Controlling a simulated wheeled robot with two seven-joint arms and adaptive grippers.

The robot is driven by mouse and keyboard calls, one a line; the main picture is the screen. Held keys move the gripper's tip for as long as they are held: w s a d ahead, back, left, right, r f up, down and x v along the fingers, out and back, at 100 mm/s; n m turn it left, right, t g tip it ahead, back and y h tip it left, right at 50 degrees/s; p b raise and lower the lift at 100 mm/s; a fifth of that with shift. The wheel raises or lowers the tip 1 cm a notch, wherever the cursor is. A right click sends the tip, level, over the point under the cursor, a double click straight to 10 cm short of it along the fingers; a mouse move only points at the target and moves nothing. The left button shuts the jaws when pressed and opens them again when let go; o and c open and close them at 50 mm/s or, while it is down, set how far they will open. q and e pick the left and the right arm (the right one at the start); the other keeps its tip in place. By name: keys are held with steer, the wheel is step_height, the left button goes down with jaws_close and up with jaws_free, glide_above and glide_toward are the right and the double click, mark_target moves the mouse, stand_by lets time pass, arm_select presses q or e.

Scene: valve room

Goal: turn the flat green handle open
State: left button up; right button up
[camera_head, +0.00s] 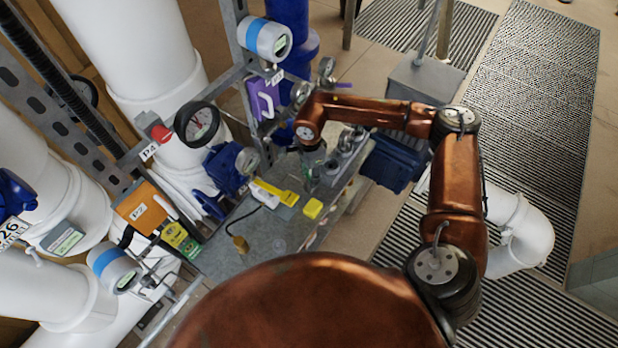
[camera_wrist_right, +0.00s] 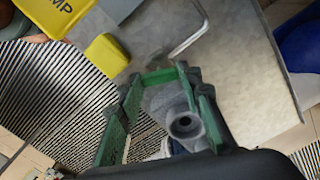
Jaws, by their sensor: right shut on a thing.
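My right gripper (camera_head: 313,172) reaches down over the grey bench in the head view, its tips small and partly hidden by the wrist. In the right wrist view my right gripper (camera_wrist_right: 160,77) has its greenish fingers on either side of a short flat green piece (camera_wrist_right: 158,76), which looks like the green handle. The gripper is shut on it. Finger and handle are close in colour, so their edges are hard to separate. A grey metal fitting (camera_wrist_right: 184,124) with a round dark opening shows between the fingers. My left gripper is not in view.
A yellow block (camera_head: 312,208) and a yellow labelled piece (camera_head: 275,191) lie on the grey bench (camera_head: 238,262). A dark blue box (camera_head: 392,162) is right of the gripper.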

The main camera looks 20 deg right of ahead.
mark_target(309, 177)
steer(key=n+b, duration=0.2)
steer(key=n, duration=0.1)
steer(key=shift+f+n+b, duration=0.1)
steer(key=shift+n+b, duration=0.2)
steer(key=shift+b, duration=0.05)
steer(key=shift+n+b, duration=0.35)
steer(key=shift+n, duration=0.25)
steer(key=o, duration=1.2)
steer(key=shift+c, duration=0.2)
step_height(309, 177, up, 12)
